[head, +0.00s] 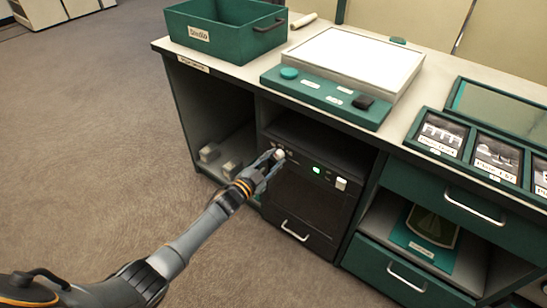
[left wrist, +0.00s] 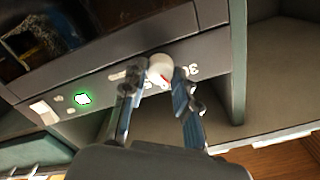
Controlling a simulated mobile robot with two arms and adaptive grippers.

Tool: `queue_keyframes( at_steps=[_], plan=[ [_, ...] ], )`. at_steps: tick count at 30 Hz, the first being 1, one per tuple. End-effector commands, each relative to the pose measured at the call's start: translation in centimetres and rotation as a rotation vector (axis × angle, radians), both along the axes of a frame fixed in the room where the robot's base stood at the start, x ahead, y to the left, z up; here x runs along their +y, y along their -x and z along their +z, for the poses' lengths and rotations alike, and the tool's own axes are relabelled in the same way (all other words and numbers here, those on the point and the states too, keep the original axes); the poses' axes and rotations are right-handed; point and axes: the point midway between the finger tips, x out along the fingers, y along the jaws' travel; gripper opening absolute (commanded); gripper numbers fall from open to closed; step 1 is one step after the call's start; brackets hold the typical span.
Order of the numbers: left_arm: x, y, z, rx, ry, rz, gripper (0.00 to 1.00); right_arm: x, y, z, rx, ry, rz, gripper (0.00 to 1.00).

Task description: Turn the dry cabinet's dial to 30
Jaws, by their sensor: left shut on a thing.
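The dry cabinet (head: 308,205) is a dark box with a front handle, set in the bench's lower opening. Its control strip has a white round dial (head: 280,153) at the left end. My left gripper (head: 272,160) reaches the strip and is shut on the dial. In the left wrist view the two fingers (left wrist: 157,85) sit on either side of the white dial (left wrist: 160,67). A small red mark shows on the dial's edge, partly behind a finger. Upside-down printed digits that look like 30 (left wrist: 187,72) lie just right of the dial. My right gripper is not in view.
A lit green indicator (head: 316,170) and a white switch (head: 341,184) sit along the same strip. The bench top holds a green bin (head: 222,40), a white light panel (head: 355,60) and framed pictures (head: 440,135). Small grey blocks (head: 231,169) lie in the left bay. The floor at left is clear.

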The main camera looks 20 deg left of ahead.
Motion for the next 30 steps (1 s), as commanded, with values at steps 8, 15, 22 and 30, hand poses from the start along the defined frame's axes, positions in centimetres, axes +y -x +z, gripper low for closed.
queue_keyframes(
  at_steps=[8, 15, 22, 30],
  plan=[
    [0.1, 0.0, 0.0, 0.091, 0.244, 0.0, 0.0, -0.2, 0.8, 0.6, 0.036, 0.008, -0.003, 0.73],
    [0.1, 0.0, -0.1, 0.159, 0.425, 0.001, 0.0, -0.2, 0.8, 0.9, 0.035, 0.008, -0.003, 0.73],
    [0.1, 0.0, -0.1, 0.202, 0.549, 0.001, 0.0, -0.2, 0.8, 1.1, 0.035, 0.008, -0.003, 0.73],
    [0.1, 0.0, -0.1, 0.227, 0.617, 0.001, 0.0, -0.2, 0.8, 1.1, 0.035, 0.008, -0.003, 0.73]
  ],
)
